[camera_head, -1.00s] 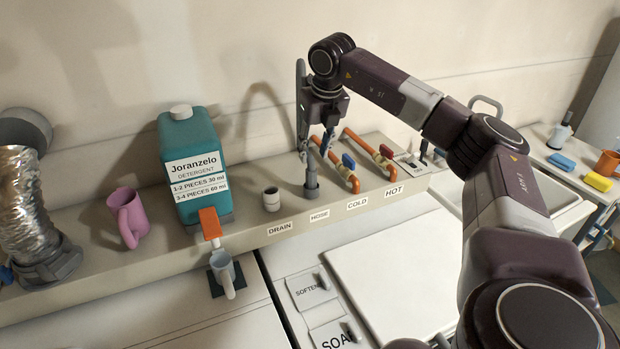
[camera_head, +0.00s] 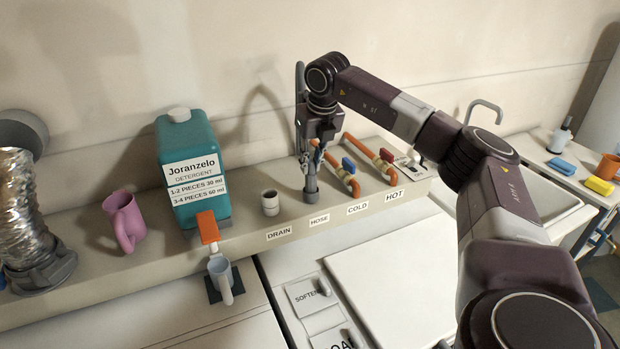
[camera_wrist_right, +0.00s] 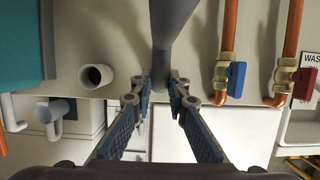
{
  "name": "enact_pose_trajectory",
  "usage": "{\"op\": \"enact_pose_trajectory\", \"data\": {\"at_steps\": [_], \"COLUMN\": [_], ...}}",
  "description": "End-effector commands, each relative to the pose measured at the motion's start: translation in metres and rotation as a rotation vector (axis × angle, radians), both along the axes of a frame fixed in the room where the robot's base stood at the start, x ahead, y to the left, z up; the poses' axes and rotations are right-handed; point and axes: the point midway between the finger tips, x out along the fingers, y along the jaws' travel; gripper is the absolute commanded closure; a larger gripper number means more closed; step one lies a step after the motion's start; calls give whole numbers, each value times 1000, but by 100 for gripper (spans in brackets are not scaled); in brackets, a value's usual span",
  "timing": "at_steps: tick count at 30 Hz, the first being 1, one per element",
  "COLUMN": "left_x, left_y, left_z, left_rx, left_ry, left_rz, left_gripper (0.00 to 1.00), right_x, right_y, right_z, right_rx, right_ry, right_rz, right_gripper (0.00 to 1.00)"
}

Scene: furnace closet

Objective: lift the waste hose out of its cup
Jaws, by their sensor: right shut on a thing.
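The grey waste hose (camera_head: 300,82) rises against the wall behind my right wrist and bends down into a grey cup (camera_head: 311,190) behind the HOSE label. It runs down between the fingers in the right wrist view (camera_wrist_right: 170,35). My right gripper (camera_head: 313,160) is low over the cup, pointing down, shut on the hose just above the cup. Its fingertips (camera_wrist_right: 163,88) lie on either side of the hose. The hose's lower end is hidden in the cup. My left gripper is not in view.
Copper pipes with a blue valve (camera_head: 349,164) and a red valve (camera_head: 387,155) stand close to the right. A short white-grey drain pipe (camera_head: 270,203) is to the left, then the teal detergent jug (camera_head: 176,150) and a pink mug (camera_head: 124,222).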

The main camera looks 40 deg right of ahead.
Motion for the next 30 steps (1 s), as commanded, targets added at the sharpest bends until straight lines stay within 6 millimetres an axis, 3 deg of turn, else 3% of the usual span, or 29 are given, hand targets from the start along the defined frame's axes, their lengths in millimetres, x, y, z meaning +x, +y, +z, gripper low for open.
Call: {"op": "enact_pose_trajectory", "data": {"at_steps": [2,3,7,17,30], "left_x": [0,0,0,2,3], "left_y": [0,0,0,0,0], "left_z": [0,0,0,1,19], "left_rx": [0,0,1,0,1], "left_ry": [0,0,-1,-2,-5], "left_rz": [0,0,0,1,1], "left_gripper": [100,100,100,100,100], "right_x": [0,0,0,0,0], "right_y": [0,0,0,0,0], "right_z": [0,0,0,1,22], "right_rx": [0,0,0,0,0], "right_ry": [0,0,0,0,0], "right_rz": [0,0,0,0,0], "right_gripper": [100,87,100,100,100]}}
